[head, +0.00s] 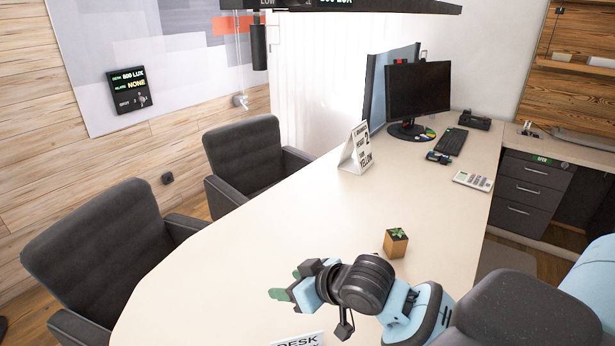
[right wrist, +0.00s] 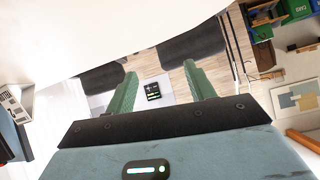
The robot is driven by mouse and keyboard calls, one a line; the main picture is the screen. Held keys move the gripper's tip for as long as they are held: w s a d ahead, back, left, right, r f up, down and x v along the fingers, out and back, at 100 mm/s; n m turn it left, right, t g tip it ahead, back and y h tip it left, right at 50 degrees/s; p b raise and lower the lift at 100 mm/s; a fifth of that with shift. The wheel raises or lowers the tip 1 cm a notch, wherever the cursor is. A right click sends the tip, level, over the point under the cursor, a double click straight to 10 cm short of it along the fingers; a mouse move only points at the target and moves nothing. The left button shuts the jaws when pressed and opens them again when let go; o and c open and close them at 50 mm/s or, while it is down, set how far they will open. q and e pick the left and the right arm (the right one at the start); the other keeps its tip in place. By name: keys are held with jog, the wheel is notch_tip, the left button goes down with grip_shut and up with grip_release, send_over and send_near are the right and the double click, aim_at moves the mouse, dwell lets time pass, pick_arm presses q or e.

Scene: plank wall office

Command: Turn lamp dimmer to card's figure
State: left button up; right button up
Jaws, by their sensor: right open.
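A white tent card (head: 357,150) with black print stands on the desk (head: 240,262); a large "2" shows and the last word looks like "YELLOW". A dark lamp bar (head: 370,5) hangs across the top, with "LOW" and "800 LUX" readouts partly cut off. A black cylinder (head: 258,47) hangs below its left end; I cannot tell if it is the dimmer. My right gripper (head: 283,294) is over the desk's near part, well away from card and lamp. Its green fingers are open and empty in the right wrist view (right wrist: 159,70). My left gripper is out of view.
A monitor (head: 418,90), keyboard (head: 451,141) and calculator (head: 473,181) are at the back right. The desk's middle is clear.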

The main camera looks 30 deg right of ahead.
jog(key=w+d+r+t+y, duration=0.1)
jog(key=w+d+r+t, duration=0.15)
jog(key=r, duration=1.05)
jog(key=w+d+r+t+y, duration=0.15)
jog(key=w+r, duration=0.25)
jog(key=r, duration=1)
jog(key=s+d+r+t, duration=0.15)
jog(key=s+r, duration=0.25)
jog(key=r, duration=0.4)
jog(key=s+d+r+m+t, duration=0.1)
jog(key=s+d+r, duration=0.15)
jog(key=r, duration=0.55)
jog(key=s+d+r+t, duration=0.1)
jog(key=s+d+r, duration=0.1)
jog(key=s+r, duration=0.35)
jog(key=r+x, duration=0.1)
jog(key=x, duration=0.8)
jog(key=shift+w+r, duration=0.15)
jog(key=shift+w, duration=0.1)
jog(key=shift+d+g+h, duration=0.1)
jog(key=shift+g+h, duration=0.15)
jog(key=shift+c, duration=0.2)
jog(key=c, duration=0.9)
